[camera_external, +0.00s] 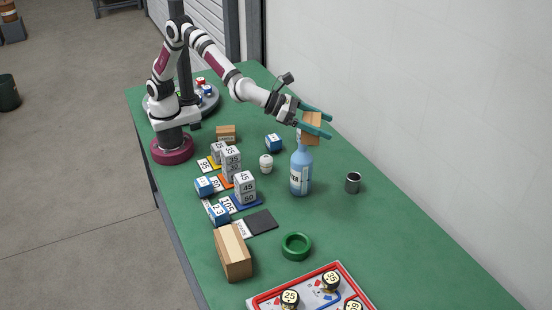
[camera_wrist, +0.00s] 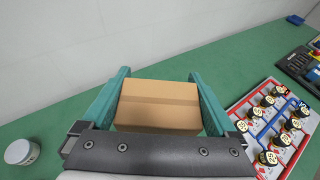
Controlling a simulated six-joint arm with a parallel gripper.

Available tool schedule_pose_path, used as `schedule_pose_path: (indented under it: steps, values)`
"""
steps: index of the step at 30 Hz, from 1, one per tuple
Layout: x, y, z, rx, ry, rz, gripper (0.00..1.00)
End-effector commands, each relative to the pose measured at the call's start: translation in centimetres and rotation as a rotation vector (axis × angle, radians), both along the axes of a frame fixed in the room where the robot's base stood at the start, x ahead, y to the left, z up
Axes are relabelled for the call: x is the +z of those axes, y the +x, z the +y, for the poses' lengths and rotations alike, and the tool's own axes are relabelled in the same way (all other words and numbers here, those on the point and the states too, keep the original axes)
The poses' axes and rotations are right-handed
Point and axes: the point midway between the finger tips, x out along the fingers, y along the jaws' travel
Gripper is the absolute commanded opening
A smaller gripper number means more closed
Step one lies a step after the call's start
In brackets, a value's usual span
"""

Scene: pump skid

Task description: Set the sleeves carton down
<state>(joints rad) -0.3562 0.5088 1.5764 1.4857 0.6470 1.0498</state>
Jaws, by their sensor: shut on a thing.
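The brown carton (camera_external: 311,124) is held between the teal fingers of my gripper (camera_external: 316,122). In the external view it is above or behind the top of a blue bottle (camera_external: 301,172); whether it touches the bottle I cannot tell. In the wrist view the carton (camera_wrist: 158,104) fills the space between my two fingers (camera_wrist: 158,98), its taped face showing. No print that reads "sleeves" shows on it. Another small brown carton (camera_external: 226,131) stands on the table near my base, with a label too small to read.
The green table (camera_external: 400,240) has free room at the right and along the wall. White and blue numbered boxes (camera_external: 245,187) cluster left of the bottle.

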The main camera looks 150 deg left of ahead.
Motion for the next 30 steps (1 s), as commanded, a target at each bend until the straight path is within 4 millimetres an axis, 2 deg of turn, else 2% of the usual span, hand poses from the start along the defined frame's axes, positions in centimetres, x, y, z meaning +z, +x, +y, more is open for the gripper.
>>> schedule_pose_path:
  steps: [3, 12, 20, 27, 30]
  values:
    - [0.0, 1.8, -3.2, -0.071, 0.000, 0.001, 0.33]
    - [-0.4, 4.2, -8.6, -0.185, -0.001, 0.005, 0.33]
    - [-6.5, 4.1, -8.4, -0.181, -0.003, 0.007, 0.33]
    - [-14.5, 4.1, -8.3, -0.182, -0.001, 0.011, 0.33]
    - [-16.9, 4.1, -8.3, -0.181, -0.001, 0.008, 0.33]
